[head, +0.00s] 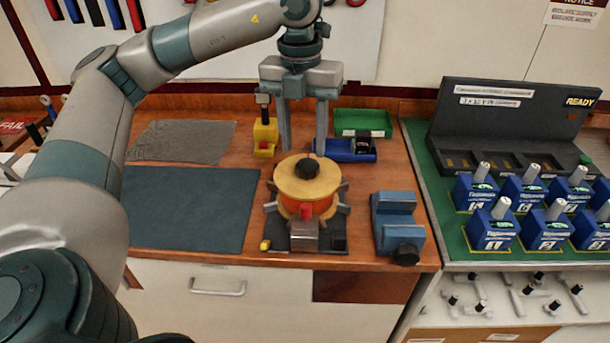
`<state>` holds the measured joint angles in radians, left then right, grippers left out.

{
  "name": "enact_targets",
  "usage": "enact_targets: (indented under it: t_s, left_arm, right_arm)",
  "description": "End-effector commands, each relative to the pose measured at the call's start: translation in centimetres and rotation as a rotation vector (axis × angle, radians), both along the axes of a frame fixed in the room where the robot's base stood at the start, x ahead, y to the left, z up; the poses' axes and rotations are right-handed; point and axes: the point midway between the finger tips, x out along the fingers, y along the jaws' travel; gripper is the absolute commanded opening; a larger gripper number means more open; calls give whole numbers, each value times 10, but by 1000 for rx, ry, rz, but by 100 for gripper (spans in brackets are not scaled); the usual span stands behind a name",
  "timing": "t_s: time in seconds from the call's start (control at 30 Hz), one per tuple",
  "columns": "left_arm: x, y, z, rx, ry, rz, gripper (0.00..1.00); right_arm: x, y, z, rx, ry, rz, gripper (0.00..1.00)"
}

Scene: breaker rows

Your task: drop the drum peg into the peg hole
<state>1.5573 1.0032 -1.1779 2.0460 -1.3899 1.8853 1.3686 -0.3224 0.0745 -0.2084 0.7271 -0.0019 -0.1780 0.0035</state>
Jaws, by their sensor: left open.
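A yellow wooden drum (290,188) sits on a dark base with a metal block (305,238) at its front. Grey arms stick out around the drum. A dark round knob (307,168) is on its top, and a red part (306,211) shows at its front. I cannot tell for sure which of these is the drum peg, and I cannot make out the peg hole. My left gripper (303,152) points down with its fingers apart, above or just behind the drum's top. Nothing shows between the fingers. My right gripper is not in view.
A blue vise-like block (396,225) stands right of the drum. A yellow tool (265,135), a blue tray (345,151) and a green tray (363,123) lie behind. A dark mat (190,210) gives flat room at left. Blue breakers (493,228) stand in rows at right.

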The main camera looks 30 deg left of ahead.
Motion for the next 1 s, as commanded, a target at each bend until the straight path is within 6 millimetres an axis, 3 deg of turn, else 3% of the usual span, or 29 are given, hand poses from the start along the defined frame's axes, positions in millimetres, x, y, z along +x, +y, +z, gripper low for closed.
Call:
enact_targets:
  t_s: [0.17, 0.27, 0.5, 0.67, 1.0]
  left_arm:
    - [-1, 0, -15, 0, 2, 0, 42]
    - [-1, 0, -28, 1, 2, 0, 42]
    - [-1, -1, -66, 1, 4, 0, 42]
    - [0, -2, -92, 1, 3, 0, 42]
    - [0, -3, -145, 1, 2, 0, 42]
  right_arm:
    - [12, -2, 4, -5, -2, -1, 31]
    - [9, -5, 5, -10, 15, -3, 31]
    - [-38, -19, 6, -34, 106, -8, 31]
    - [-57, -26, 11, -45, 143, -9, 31]
    - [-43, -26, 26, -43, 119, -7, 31]
